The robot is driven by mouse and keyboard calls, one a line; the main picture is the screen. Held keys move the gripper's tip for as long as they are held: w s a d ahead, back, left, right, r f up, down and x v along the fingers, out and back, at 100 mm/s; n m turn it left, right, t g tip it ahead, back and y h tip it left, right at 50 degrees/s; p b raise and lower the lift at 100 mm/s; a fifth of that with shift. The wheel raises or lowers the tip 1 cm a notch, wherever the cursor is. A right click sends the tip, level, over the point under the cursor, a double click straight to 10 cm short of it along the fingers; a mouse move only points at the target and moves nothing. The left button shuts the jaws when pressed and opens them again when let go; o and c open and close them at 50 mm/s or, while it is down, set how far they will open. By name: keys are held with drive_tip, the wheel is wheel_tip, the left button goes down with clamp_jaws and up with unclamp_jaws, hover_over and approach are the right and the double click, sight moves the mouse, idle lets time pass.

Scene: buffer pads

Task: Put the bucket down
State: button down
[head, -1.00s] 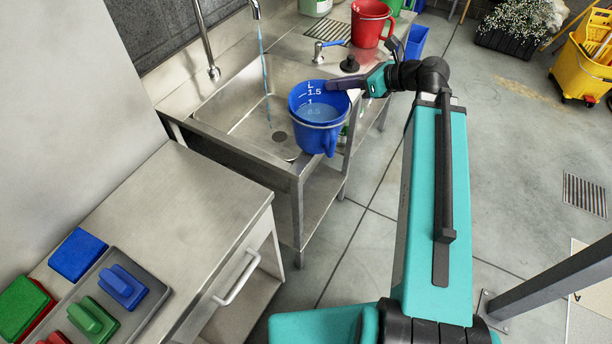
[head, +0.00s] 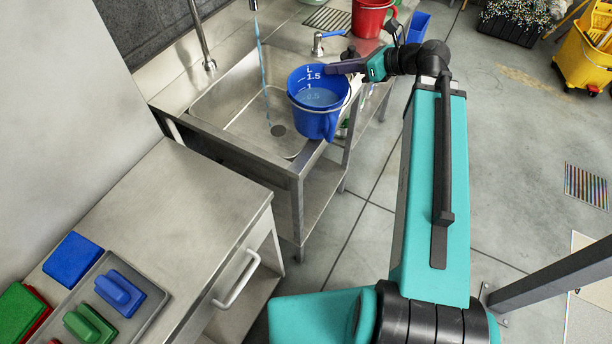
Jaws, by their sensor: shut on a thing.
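A blue bucket (head: 318,122) with white litre marks inside holds some water. The bucket is at the right front edge of the steel sink (head: 232,118). I cannot tell whether its base touches the sink's rim or hangs above it. A thin stream of water falls from the tap (head: 254,6) into the basin, left of the bucket and apart from it.
A red bucket (head: 370,18) stands on the counter behind the sink. A steel counter (head: 185,205) at the front left has clear room, with coloured pads (head: 73,258) and a grey tray (head: 150,310) at its near end. A yellow mop bucket (head: 585,60) stands on the floor.

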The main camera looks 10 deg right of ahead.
drive_tip(key=w+d+f+m+t+h+b, duration=0.15)
drive_tip(key=d+f, duration=0.25)
drive_tip(key=d, duration=0.9)
drive_tip(key=d+f+m+t+h+b, duration=0.1)
drive_tip(key=d+f+m+t+h, duration=0.15)
drive_tip(key=d, duration=1.05)
drive_tip(key=w+a+f+b, duration=0.1)
drive_tip(key=a+f+b, duration=0.3)
drive_tip(key=f, duration=0.7)
drive_tip(key=w+a+f+m+g+b, duration=0.1)
drive_tip(key=a+f+b, duration=0.2)
drive_tip(key=f+b, duration=0.6)
drive_tip(key=w+a+f+b, duration=0.1)
drive_tip(key=a+f+b, duration=0.2)
drive_tip(key=f, duration=1)
drive_tip(key=w+a+f+b, duration=0.1)
drive_tip(key=a+f+b, duration=0.5)
drive_tip(key=f, duration=0.3)
drive_tip(key=w+a+f+b, duration=0.1)
drive_tip(key=a+f+b, duration=0.5)
drive_tip(key=f+b, duration=0.2)
wheel_tip(320, 180, down, 2)
drive_tip(key=shift+w+a+f+b, duration=0.1)
drive_tip(key=shift+w+a+b, duration=0.05)
drive_tip(key=shift+a+b, duration=0.2)
